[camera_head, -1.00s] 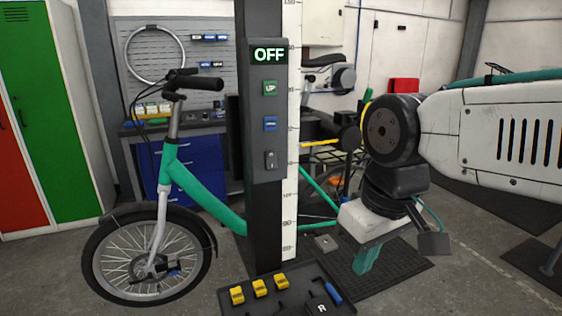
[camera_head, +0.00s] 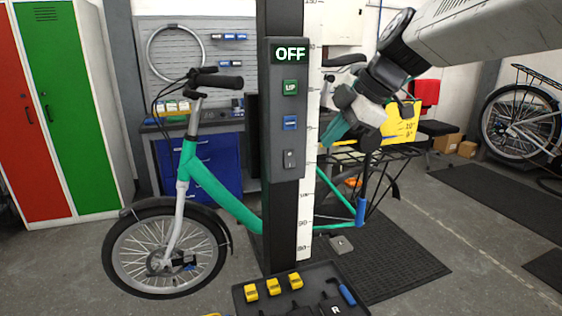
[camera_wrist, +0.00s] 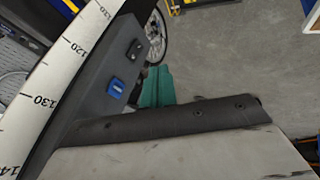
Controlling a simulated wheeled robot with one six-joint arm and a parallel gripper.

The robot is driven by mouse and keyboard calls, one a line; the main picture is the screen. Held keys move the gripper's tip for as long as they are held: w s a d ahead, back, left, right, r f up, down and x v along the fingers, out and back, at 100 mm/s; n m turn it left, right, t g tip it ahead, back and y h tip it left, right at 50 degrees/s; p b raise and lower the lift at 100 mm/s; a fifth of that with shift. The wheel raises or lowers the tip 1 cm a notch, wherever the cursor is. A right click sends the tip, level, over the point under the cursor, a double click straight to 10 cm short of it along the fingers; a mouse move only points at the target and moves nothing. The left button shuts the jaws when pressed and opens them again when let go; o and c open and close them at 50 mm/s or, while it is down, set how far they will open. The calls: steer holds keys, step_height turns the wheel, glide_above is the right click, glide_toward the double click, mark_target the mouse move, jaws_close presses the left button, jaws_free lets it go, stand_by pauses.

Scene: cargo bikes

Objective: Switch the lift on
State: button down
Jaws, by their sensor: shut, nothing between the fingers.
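The lift's dark control box (camera_head: 274,170) is on the upright post, and its display (camera_head: 290,54) reads OFF. Below the display are a green UP button (camera_head: 290,87), a blue button (camera_head: 290,122) and a dark rocker switch (camera_head: 290,158). The wrist view shows the blue button (camera_wrist: 116,88) and the rocker switch (camera_wrist: 135,50) on the slanted box face. My gripper (camera_head: 331,133) has teal fingers, is shut and empty, and is just right of the post at about the blue button's height. Its fingers (camera_wrist: 157,88) appear apart from the switch in the wrist view.
A white ruler strip (camera_head: 304,225) runs down the post beside the box. A teal bike (camera_head: 215,190) stands behind the post. A black tray (camera_head: 243,302) with yellow pieces lies at the post's foot. Open floor (camera_head: 440,240) lies to the right.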

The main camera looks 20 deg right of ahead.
mark_target(290, 159)
steer(key=x, duration=0.4)
steer(key=w+x, duration=0.1)
steer(key=x, duration=0.3)
steer(key=w+r+x, duration=0.1)
steer(key=x, duration=0.2)
steer(key=shift+w+d+f, duration=0.2)
steer(key=shift+w+f, duration=0.15)
steer(key=shift+w, duration=0.4)
steer(key=shift+a, duration=0.1)
